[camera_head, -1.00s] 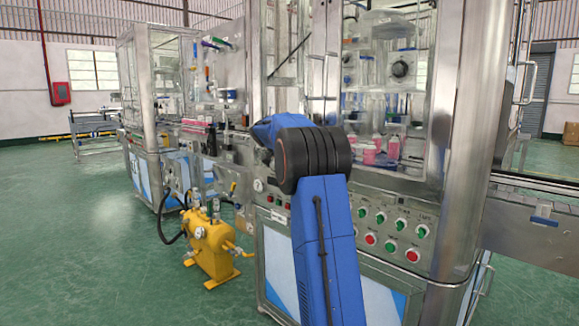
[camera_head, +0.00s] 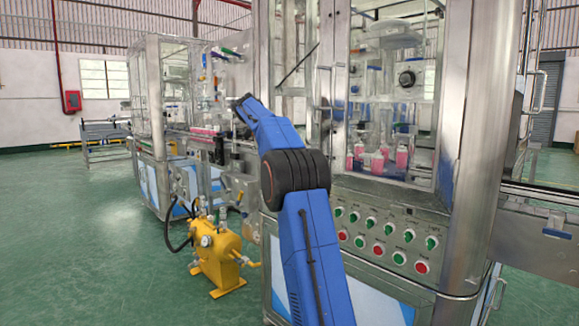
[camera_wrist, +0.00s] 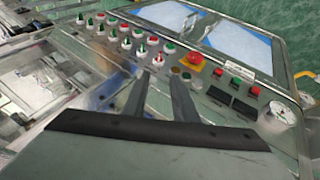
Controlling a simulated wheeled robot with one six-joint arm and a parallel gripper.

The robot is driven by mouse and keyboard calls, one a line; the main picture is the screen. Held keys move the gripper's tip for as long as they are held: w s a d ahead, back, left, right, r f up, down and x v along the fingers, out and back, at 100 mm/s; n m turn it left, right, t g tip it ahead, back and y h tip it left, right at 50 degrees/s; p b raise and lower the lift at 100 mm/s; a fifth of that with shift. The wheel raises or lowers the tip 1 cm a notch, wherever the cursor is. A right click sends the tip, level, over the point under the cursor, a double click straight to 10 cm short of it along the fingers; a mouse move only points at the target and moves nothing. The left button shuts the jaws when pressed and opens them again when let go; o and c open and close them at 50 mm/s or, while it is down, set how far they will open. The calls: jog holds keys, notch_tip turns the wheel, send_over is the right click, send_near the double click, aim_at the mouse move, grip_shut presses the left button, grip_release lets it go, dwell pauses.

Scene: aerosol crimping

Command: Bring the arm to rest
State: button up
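My arm (camera_head: 300,215) is raised in front of the crimping machine in the head view, its elbow bent and its upper link pointing up and to the left. My gripper is not clearly visible in the head view. In the wrist view my gripper (camera_wrist: 160,78) shows two dark fingers with a gap between them and nothing held. The fingers appear above the machine's control panel (camera_wrist: 115,35), apart from it as far as I can tell.
The control panel has rows of red and green buttons (camera_head: 390,235). Pink-filled containers (camera_head: 380,160) stand behind the machine's glass. A yellow tank (camera_head: 218,258) with hoses stands on the floor to the left. Green floor (camera_head: 80,240) lies clear at the far left.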

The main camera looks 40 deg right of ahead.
dwell(0.5)
jog(key=s+a+f+n+t+y, duration=0.1)
jog(key=s+a+f+n+t, duration=0.3)
jog(key=s+a, duration=0.5)
jog(key=s+a+f+n+t, duration=0.1)
jog(key=s+a+n+t, duration=0.1)
jog(key=s+a+n, duration=0.55)
jog(key=s+a+f+n+t+y, duration=0.4)
jog(key=s+a+f, duration=1.4)
jog(key=s+f, duration=0.4)
jog(key=shift+s+a, duration=0.25)
jog(key=shift+s, duration=0.1)
